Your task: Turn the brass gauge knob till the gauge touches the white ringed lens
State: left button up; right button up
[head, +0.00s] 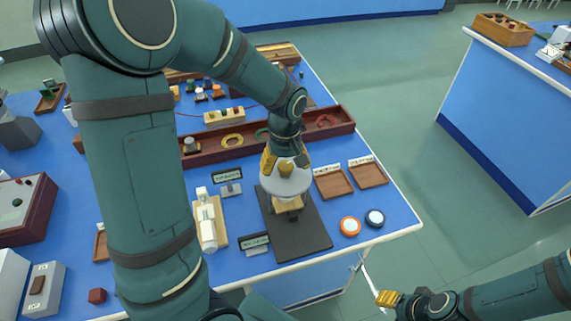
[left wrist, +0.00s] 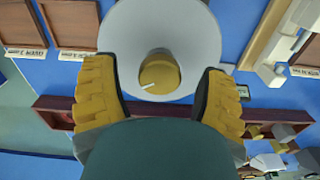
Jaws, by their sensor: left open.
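The brass knob (head: 285,167) sits in the middle of a pale round disc (head: 291,188) above a stand on a black base plate (head: 308,236). In the left wrist view the knob (left wrist: 159,73) has a short white mark pointing to the lower left. My left gripper (head: 286,160) is open over the disc. Its yellow fingers (left wrist: 160,95) are on either side of the knob, with a gap on both sides. The gauge tip and a white ringed lens cannot be made out; the disc hides much of the stand. My right gripper (head: 388,298) is low at the right, away from the bench.
An orange ringed disc (head: 350,226) and a dark ringed disc (head: 375,218) lie right of the base plate. Two shallow brown trays (head: 333,183) lie behind them. A long dark red rack (head: 210,153) with coloured rings stands behind. A white instrument (head: 207,224) stands left.

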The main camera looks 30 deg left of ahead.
pick_arm(q)
jog(key=c, duration=1.2)
jog(key=shift+m, duration=0.5)
pick_arm(e)
jog(key=shift+r, duration=0.1)
pick_arm(q)
jog(key=m+p, duration=0.1)
jog(key=m, duration=0.3)
jog(key=shift+s+m, duration=0.1)
jog(key=shift+m, duration=0.3)
jog(key=m+p, duration=0.2)
jog(key=m, duration=0.4)
jog(key=m+p, duration=0.1)
jog(key=m, duration=0.3)
jog(key=m+p, duration=0.2)
jog(key=m, duration=0.2)
jog(key=m+p, duration=0.2)
jog(key=m, duration=0.2)
jog(key=shift+m+p, duration=0.85)
jog(key=shift+m, duration=0.95)
pick_arm(e)
notch_tip(320, 180, up, 10)
jog(key=w, duration=0.2)
jog(key=shift+d+t, duration=0.3)
jog(key=shift+t, duration=0.1)
